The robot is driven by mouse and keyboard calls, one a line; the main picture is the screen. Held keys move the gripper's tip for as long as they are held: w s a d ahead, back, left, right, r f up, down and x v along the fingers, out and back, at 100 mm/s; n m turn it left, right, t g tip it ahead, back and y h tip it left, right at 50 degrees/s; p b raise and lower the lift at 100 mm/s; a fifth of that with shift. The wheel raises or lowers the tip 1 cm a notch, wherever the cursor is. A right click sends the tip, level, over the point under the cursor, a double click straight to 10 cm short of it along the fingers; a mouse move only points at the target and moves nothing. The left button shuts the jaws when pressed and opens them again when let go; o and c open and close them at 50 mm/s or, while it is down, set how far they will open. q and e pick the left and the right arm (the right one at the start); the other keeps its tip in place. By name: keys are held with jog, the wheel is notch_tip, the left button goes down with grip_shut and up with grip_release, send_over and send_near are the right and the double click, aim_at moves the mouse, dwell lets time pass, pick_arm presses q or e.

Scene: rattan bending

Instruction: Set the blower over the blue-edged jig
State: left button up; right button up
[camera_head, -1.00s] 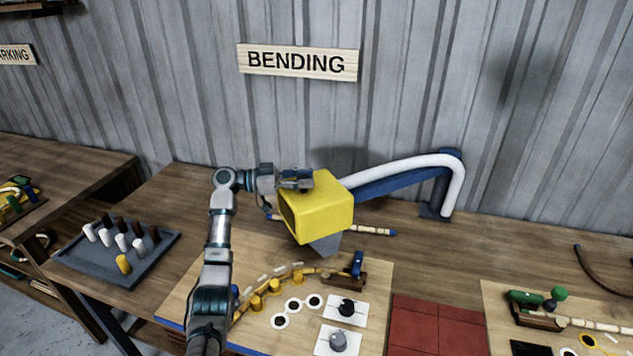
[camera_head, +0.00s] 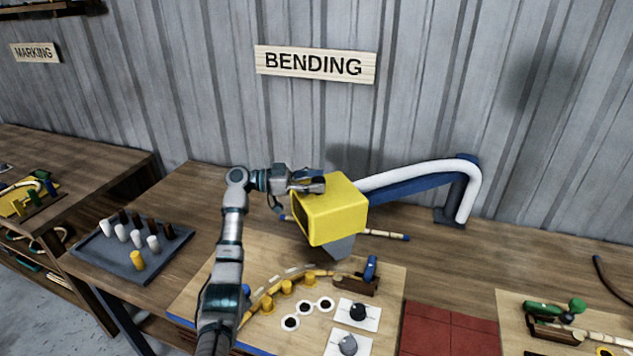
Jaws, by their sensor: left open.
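The blower is a yellow box (camera_head: 336,212) with a grey nozzle below, on a blue arm (camera_head: 412,187) with a white hose (camera_head: 425,165). It hangs over the back edge of the blue-edged jig board (camera_head: 196,293). The jig carries a curved row of yellow pegs (camera_head: 287,287) and a brown clamp with a blue handle (camera_head: 371,268). My left gripper (camera_head: 312,184) is at the blower's upper left, open; whether it touches the blower cannot be told. My right gripper is out of view.
A grey tray of white, brown and yellow pegs (camera_head: 175,243) stands at the left. A striped rattan pole (camera_head: 385,235) lies behind the blower. A red tiled mat (camera_head: 450,330) and another jig board with a green-handled clamp (camera_head: 545,310) are to the right.

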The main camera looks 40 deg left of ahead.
pick_arm(q)
jog(key=v, duration=1.2)
jog(key=shift+w+f, duration=0.25)
jog(key=shift+d+r, duration=0.1)
